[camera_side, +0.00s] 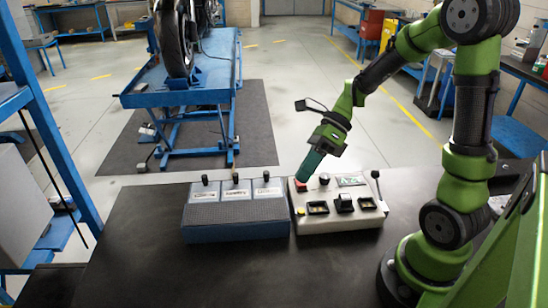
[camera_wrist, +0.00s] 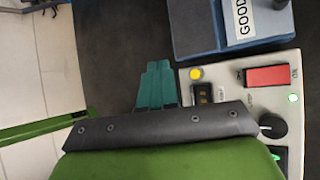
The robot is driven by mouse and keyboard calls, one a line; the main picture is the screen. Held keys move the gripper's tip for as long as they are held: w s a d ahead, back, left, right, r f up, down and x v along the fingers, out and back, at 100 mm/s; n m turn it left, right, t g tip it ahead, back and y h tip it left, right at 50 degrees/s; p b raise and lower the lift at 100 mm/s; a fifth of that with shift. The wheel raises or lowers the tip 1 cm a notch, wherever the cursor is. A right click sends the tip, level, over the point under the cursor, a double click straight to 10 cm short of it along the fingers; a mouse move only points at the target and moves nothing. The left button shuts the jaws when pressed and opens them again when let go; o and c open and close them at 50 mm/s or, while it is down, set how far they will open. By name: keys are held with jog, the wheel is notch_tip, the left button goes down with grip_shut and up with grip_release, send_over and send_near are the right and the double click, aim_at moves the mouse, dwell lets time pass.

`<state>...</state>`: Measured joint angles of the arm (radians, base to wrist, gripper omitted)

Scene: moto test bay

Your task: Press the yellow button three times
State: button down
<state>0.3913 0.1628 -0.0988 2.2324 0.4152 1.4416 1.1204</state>
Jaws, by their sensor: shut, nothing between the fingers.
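The yellow button (camera_side: 300,212) is a small round cap at the front left corner of a pale control box (camera_side: 338,226). In the wrist view, the yellow button (camera_wrist: 195,73) is uncovered, to the right of my fingertips. My gripper (camera_side: 303,178) points down with its teal fingers together and empty, over the box's left side in the side view. In the wrist view, my gripper (camera_wrist: 158,66) shows dark surface around its tips, beside the box's edge. I see a gap in the picture between the fingertips and the yellow button; their height above the box is hard to tell.
A red rocker switch (camera_wrist: 267,77), a black knob (camera_wrist: 272,125) and a lit green lamp (camera_wrist: 292,98) share the box top. A blue-grey box (camera_side: 236,213) with several upright black levers stands close at the left. The dark table (camera_side: 220,275) is clear in front.

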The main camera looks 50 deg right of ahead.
aim_at(303, 210)
jog(key=shift+r, duration=0.9)
jog(key=shift+f, duration=4.45)
jog(key=shift+f, duration=0.1)
jog(key=shift+f, duration=0.3)
jog(key=shift+f, duration=0.4)
jog(key=shift+r, duration=0.85)
